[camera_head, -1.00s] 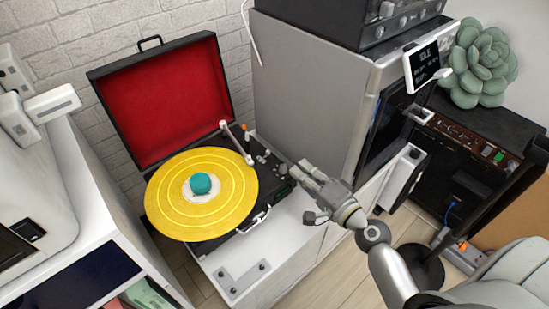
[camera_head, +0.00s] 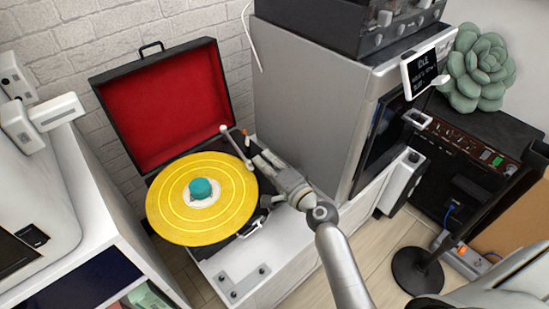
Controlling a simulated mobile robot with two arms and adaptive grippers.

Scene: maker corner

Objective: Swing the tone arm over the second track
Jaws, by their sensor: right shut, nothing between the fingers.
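A suitcase turntable with a red-lined open lid (camera_head: 165,105) stands on a white cabinet. A yellow record (camera_head: 170,215) with pale ring tracks lies on it, with a teal piece (camera_head: 200,188) at its centre. The pale tone arm (camera_head: 236,146) runs from its pivot at the back right to a head near the record's right edge. My right gripper (camera_head: 262,160) is shut and empty, just right of the tone arm's head. I cannot tell whether they touch. It hides part of the turntable's control panel. My left gripper is out of view.
A large grey machine (camera_head: 305,110) stands close to the right of the turntable, beside my right arm. A white shelf unit (camera_head: 100,220) stands at the left. A metal bracket (camera_head: 243,283) lies on the cabinet's front. A green succulent (camera_head: 480,70) is at the far right.

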